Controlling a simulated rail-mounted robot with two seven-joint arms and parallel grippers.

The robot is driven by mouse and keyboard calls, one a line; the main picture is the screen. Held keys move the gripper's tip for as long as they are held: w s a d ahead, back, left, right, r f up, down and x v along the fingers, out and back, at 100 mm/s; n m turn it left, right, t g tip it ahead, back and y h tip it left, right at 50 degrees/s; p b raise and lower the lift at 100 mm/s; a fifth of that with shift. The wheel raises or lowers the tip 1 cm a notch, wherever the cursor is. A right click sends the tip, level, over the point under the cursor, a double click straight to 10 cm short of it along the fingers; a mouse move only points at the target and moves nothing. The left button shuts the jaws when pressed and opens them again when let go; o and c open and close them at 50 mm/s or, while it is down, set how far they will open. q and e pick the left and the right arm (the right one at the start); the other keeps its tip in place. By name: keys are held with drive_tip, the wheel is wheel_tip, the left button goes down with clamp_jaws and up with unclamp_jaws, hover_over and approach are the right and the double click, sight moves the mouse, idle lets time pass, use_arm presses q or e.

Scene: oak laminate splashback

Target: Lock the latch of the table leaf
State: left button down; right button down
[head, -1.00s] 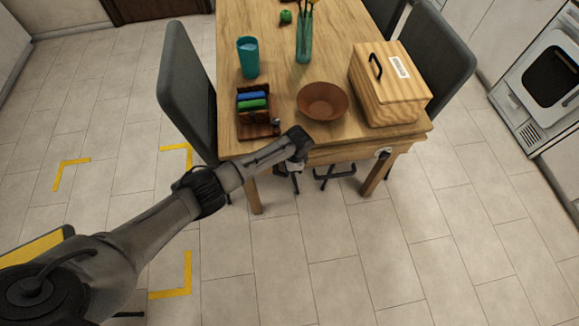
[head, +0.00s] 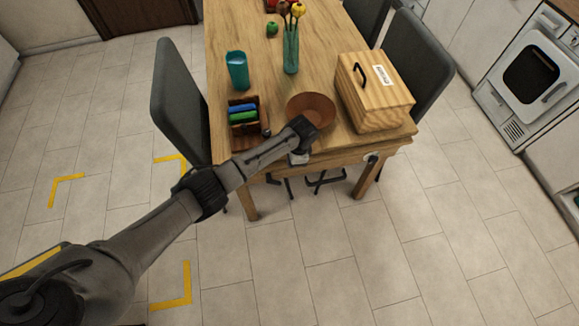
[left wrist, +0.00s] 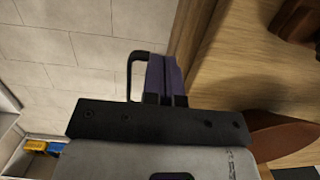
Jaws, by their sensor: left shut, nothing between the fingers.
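The wooden table (head: 255,45) stands ahead, its front end and apron facing me. A small pale fitting with a dark part (head: 371,159) sits on the front edge at the right; I cannot tell whether it is the latch. My left gripper (head: 299,160) is at the table's front edge, left of that fitting, its wrist partly covering the bowl. Its fingertips are hard to make out in the head view. In the left wrist view the fingers (left wrist: 164,72) are together and empty, beside the table edge (left wrist: 195,50). My right gripper is not in view.
A brown bowl (head: 308,104), a wooden box (head: 370,98), an organiser (head: 244,127), a teal cup (head: 237,72) and a vase (head: 291,50) stand on the table. Grey chairs (head: 178,105) flank it. Dark bent bars (head: 325,180) show below the front edge. The front floor is clear.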

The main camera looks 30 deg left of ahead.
use_arm(q)
drive_tip(key=shift+w+d+r+p, duration=0.15)
drive_tip(key=shift+d+r+p, duration=0.05)
drive_tip(key=shift+r, duration=0.8)
drive_tip(key=shift+w+d+r+p, duration=0.15)
drive_tip(key=shift+r, duration=0.8)
